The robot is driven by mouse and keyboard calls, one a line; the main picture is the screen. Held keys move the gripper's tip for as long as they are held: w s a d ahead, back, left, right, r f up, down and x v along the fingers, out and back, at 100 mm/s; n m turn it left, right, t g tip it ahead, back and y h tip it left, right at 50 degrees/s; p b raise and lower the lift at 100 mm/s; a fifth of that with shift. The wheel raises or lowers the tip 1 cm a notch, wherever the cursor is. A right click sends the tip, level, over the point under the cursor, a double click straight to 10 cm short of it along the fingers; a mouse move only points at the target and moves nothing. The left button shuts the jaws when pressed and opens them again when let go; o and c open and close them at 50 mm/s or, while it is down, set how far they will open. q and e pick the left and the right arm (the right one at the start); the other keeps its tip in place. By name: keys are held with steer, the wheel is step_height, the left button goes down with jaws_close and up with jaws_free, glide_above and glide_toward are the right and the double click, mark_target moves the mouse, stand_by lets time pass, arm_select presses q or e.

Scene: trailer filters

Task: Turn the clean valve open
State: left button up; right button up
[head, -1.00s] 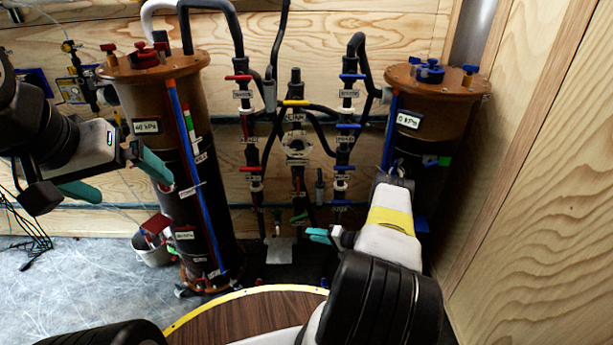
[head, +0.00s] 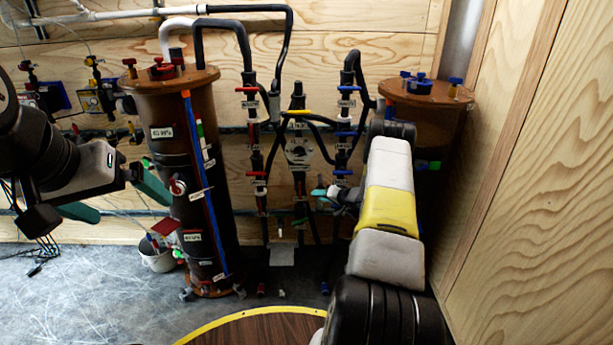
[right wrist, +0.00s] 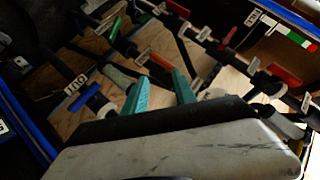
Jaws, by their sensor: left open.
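A yellow valve handle (head: 298,112) sits across the top of the middle pipe column, above a label that I cannot read for certain. It lies crosswise to the column. My right gripper (head: 326,193) is in front of the pipes, low and to the right of the middle column. In the right wrist view its two teal fingers (right wrist: 161,78) stand apart with a gap between them. An orange-red handle (right wrist: 163,62) shows just beyond the fingertips; whether they touch it is unclear. My left gripper (head: 134,207) is open and empty at the left, in front of the brown tank.
A tall brown tank (head: 160,108) stands left of the pipes, a second one (head: 425,92) at right, partly behind my right arm. Red handles (head: 250,89) and blue handles (head: 349,88) flank the middle column. A green handle (head: 300,221) is low on it. A wooden wall closes the right.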

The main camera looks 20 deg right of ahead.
step_height(320, 180, up, 6)
steer(key=w+h, duration=0.1)
steer(key=shift+w+d+h, duration=0.15)
steer(key=shift+d+h, duration=0.15)
steer(key=shift+d, duration=0.1)
